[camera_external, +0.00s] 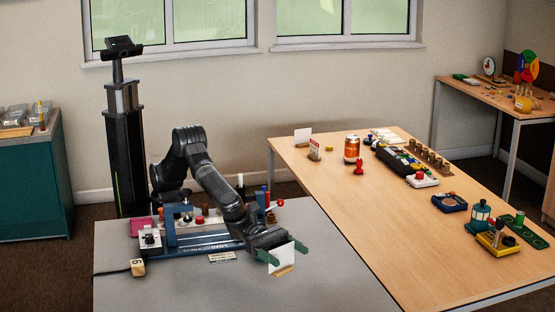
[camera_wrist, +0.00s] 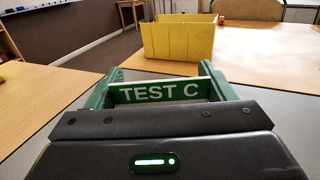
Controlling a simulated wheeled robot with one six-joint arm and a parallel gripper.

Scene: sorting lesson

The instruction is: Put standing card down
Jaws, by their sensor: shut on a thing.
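The standing card (camera_external: 283,256) is white on the side facing the outside camera, with a pale wooden foot (camera_external: 285,271) below it. My gripper (camera_external: 287,258) is shut on it, with one green finger at each side edge. The card is upright, low over the grey table (camera_external: 340,290); I cannot tell whether the foot touches it. In the wrist view, a dark green face lettered "TEST C" (camera_wrist: 158,93) spans between the green fingers (camera_wrist: 165,88), under a pale top edge. The foot is hidden there.
A blue-framed apparatus (camera_external: 205,238) stands left of my gripper. A yellow box (camera_wrist: 178,42) stands beyond in the wrist view.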

